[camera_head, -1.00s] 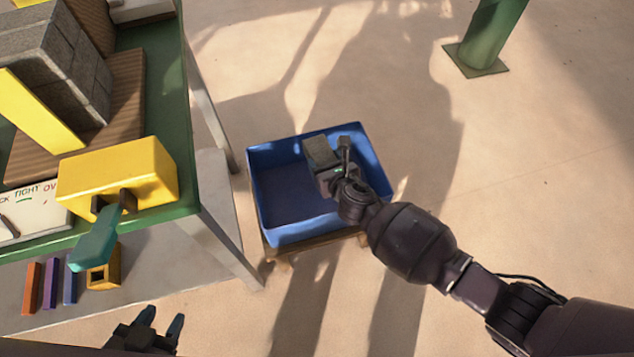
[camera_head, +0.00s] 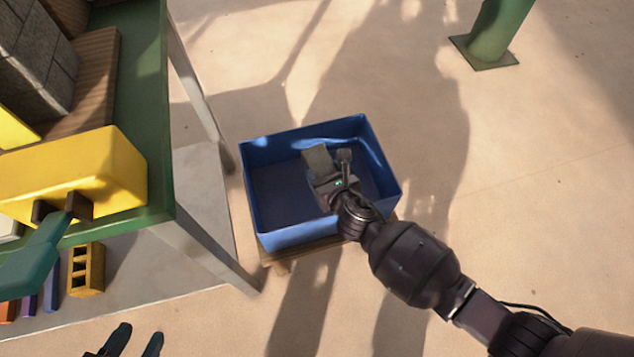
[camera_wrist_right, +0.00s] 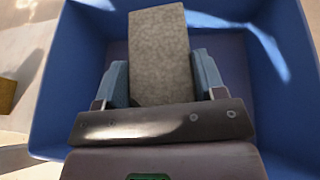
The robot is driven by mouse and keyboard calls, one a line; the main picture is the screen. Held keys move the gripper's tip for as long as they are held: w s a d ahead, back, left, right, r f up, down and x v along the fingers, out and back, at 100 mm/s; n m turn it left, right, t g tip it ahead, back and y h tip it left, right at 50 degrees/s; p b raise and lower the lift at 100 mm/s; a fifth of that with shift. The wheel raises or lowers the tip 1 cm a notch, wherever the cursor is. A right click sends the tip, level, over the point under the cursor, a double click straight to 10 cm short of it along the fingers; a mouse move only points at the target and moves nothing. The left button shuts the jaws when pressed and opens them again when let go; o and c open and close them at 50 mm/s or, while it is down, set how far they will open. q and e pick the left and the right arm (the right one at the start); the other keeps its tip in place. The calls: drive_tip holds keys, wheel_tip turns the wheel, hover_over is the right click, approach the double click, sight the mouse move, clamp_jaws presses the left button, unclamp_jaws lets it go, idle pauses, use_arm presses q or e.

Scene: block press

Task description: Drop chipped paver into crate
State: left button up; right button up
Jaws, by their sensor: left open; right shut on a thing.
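The paver (camera_head: 318,157) is a grey block; no chip can be made out. My right gripper (camera_head: 331,167) is shut on it, and the paver is inside the blue crate's (camera_head: 292,236) opening. In the right wrist view the paver (camera_wrist_right: 160,50) stands out between the two blue-grey fingers of the right gripper (camera_wrist_right: 162,80), with the crate walls (camera_wrist_right: 75,60) around it. Whether the paver touches the crate floor cannot be told. My left gripper (camera_head: 136,341) is open and empty at the bottom left, partly cut off by the frame edge.
The crate sits on a low wooden base (camera_head: 279,266). To its left stands a green-topped table (camera_head: 138,90) with grey blocks (camera_head: 35,55) and a yellow press part with a teal handle (camera_head: 30,258). A green post (camera_head: 492,35) stands at the back right. The floor right of the crate is clear.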

drive_tip(key=shift+w+r, duration=0.1)
drive_tip(key=shift+r, duration=0.1)
drive_tip(key=o, duration=1.6)
drive_tip(key=shift+f, duration=0.1)
drive_tip(key=shift+c, duration=0.2)
drive_tip(key=shift+f, duration=0.1)
drive_tip(key=shift+s+d+r+p, duration=0.2)
drive_tip(key=shift+s+r+p, duration=0.1)
drive_tip(key=shift+s, duration=0.15)
use_arm(q)
drive_tip(key=shift+s+d+r+m+g+p, duration=0.1)
drive_tip(key=shift+d+r+m+g+p, duration=0.2)
drive_tip(key=shift+g+p, duration=1.05)
use_arm(e)
drive_tip(key=p+v, duration=0.1)
drive_tip(key=v, duration=0.9)
use_arm(q)
drive_tip(key=shift+t, duration=0.55)
use_arm(e)
drive_tip(key=shift+f, duration=0.15)
